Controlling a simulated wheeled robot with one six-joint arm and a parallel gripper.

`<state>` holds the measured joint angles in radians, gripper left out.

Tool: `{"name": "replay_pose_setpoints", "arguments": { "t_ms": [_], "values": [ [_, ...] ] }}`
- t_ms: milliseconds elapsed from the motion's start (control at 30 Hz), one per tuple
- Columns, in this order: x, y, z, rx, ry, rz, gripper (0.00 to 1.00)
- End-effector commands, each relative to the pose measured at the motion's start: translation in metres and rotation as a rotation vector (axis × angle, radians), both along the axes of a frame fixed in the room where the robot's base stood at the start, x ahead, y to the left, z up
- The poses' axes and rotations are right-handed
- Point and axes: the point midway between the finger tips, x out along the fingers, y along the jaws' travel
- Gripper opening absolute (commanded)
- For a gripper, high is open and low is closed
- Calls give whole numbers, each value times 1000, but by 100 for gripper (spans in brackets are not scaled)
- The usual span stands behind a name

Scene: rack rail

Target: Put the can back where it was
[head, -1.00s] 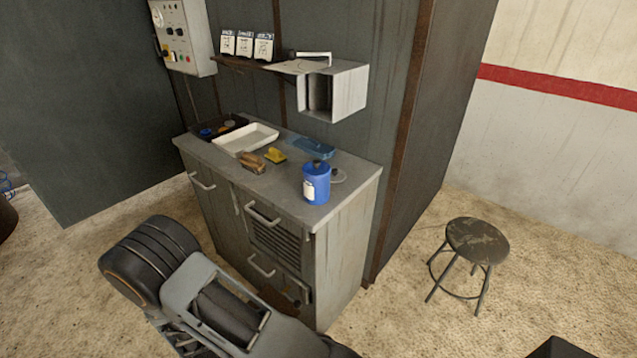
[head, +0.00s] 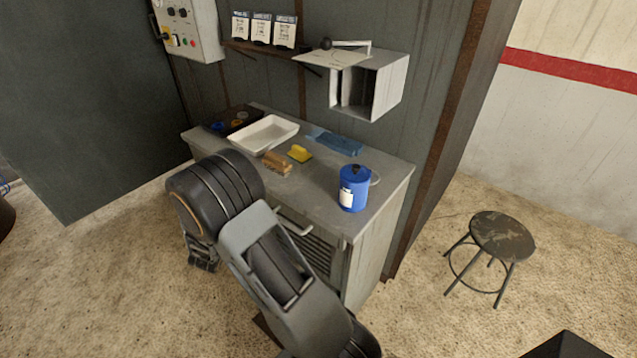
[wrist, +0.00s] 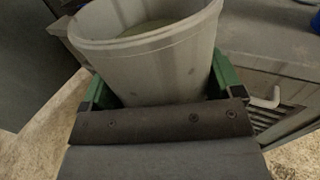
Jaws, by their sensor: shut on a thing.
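A pale grey, open-topped, tapered can (wrist: 150,62) fills the upper middle of the wrist view. My gripper (wrist: 160,88) is shut on it, with a green finger on each side. The can looks upright, and part of its inside shows over the near rim. The lower part of the can is hidden behind the gripper body. In the head view my arm covers the left front of the cabinet, and the held can cannot be made out. A blue can (head: 354,190) with a dark cap and white label stands on the cabinet top (head: 318,185), apart from my gripper.
A white tray (head: 265,134), wooden brush (head: 278,163), yellow object (head: 300,153) and blue cloth (head: 338,144) lie on the cabinet top. A stool (head: 502,237) stands at right. The top's front right is partly clear.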

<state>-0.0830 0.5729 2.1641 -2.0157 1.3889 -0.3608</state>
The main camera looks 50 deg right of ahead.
Motion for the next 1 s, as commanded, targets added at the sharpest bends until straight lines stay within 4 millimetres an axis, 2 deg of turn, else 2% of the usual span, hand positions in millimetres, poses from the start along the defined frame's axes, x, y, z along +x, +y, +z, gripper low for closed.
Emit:
{"name": "replay_pose_setpoints", "arguments": {
  "t_ms": [33,200,300,467,567,667,933,1000],
  "values": [
    [1,-22,24,1,-12,-79,36],
    [-8,-76,73,0,-8,-291,36],
    [-14,-98,95,-1,-5,-377,36],
    [-22,-119,116,-2,-3,-453,36],
    [-27,-132,118,-3,0,-475,36],
    [-35,-150,112,-3,6,-483,36],
    [-58,-209,84,-3,4,-482,36],
    [-61,-218,70,-3,7,-479,36]
  ]
}}
